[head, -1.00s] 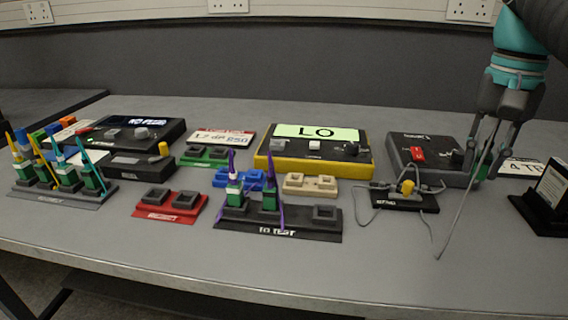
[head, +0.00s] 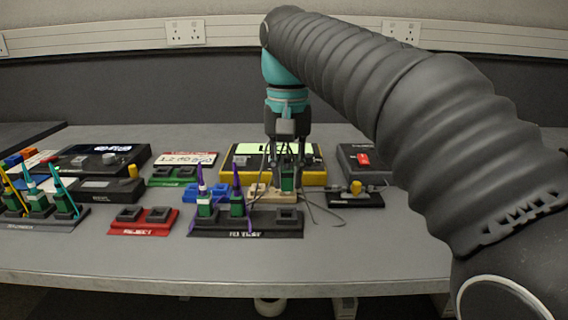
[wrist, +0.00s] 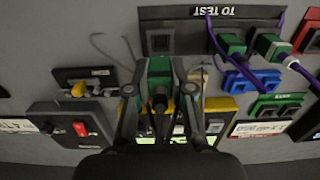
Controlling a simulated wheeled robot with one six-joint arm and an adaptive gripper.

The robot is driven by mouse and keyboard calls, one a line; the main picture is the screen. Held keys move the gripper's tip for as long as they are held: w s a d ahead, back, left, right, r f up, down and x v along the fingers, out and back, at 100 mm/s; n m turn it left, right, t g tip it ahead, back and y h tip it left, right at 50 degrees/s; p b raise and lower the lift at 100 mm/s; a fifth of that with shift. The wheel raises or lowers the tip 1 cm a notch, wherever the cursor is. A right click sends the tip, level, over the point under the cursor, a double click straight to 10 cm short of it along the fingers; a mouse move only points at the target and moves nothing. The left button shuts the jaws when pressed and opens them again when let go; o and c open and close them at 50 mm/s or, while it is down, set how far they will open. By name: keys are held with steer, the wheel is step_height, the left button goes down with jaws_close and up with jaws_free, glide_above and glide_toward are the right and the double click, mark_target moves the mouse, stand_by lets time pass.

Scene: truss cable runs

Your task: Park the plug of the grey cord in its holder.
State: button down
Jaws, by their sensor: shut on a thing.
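My gripper (head: 287,172) is shut on a green plug (head: 288,180), which also shows between the fingers in the wrist view (wrist: 159,68). The plug is upright at the right end of a beige two-socket holder (head: 258,195). My gripper and the plug cover much of this holder, and I cannot tell whether the plug is seated in a socket or just above it. The grey cord (head: 322,214) lies in loose loops right of the holder, and in the wrist view (wrist: 106,47) it runs left of the plug.
The black TO TEST block (head: 245,229) stands in front, with purple-corded plugs in two sockets and its right socket empty. A blue holder (head: 205,194) is to the left. A yellow-edged meter (head: 240,171) is behind. A small black box with a yellow knob (head: 355,196) is right.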

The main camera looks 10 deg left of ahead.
mark_target(287, 189)
steer(key=shift+f+b, duration=0.45)
steer(key=shift+f, duration=1.4)
steer(key=shift+s+p, duration=0.1)
steer(key=shift+p, duration=0.35)
steer(key=shift+f, duration=0.8)
stand_by(1.5)
steer(key=c, duration=0.9)
jaws_free()
steer(key=shift+c, duration=0.2)
steer(key=shift+r, duration=2.45)
steer(key=shift+r, duration=2.05)
